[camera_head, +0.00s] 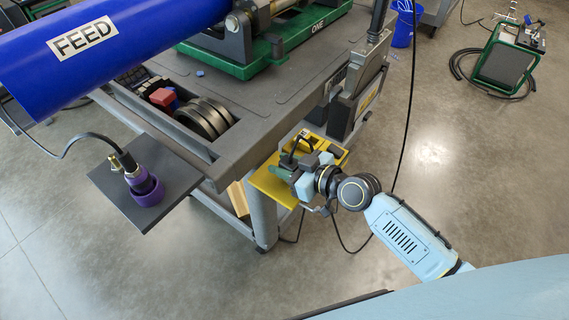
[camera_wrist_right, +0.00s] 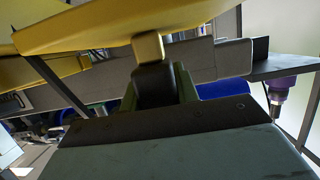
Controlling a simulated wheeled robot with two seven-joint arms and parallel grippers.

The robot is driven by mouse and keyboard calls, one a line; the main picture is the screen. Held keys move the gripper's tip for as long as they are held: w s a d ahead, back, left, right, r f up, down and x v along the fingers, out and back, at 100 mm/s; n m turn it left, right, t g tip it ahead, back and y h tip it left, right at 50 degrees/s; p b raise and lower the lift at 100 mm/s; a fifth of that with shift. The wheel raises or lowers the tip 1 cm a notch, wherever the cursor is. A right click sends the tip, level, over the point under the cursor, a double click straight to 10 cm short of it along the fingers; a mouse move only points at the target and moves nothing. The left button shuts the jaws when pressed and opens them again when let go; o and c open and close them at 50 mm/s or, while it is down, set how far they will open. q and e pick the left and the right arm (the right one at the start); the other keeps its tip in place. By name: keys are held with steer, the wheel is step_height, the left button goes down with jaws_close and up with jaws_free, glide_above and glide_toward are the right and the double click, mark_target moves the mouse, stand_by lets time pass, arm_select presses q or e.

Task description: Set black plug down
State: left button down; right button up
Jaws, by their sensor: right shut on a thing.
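My right gripper (camera_head: 292,170) is at the yellow shelf (camera_head: 272,187) on the side of the grey cart. In the right wrist view, its fingers are shut on the black plug (camera_wrist_right: 154,88), a dark body with a brass-coloured end. That end meets the edge of the yellow surface (camera_wrist_right: 210,18) in the picture; I cannot tell whether they touch. In the head view the gripper and wrist largely hide the plug. A black cable arches over the yellow shelf beside the gripper. My left gripper is not in view.
The grey cart (camera_head: 255,115) carries a blue FEED pipe (camera_head: 120,38) and a green-based machine (camera_head: 270,55). A dark side plate (camera_head: 106,183) holds a purple fitting (camera_head: 145,188) with a cable. A grey box stands behind the yellow shelf. Floor to the right is open, crossed by a hanging cable.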

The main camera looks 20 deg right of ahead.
mark_target(294, 168)
steer(key=shift+f, duration=0.1)
steer(key=o, duration=1)
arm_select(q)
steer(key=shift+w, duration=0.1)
arm_select(e)
steer(key=shift+r, duration=0.2)
steer(key=v, duration=0.3)
steer(key=shift+p, duration=0.4)
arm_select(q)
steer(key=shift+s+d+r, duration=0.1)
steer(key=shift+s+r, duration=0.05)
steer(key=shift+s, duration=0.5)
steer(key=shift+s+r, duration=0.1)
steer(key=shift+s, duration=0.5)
arm_select(e)
steer(key=v, duration=0.9)
steer(key=shift+r, duration=0.1)
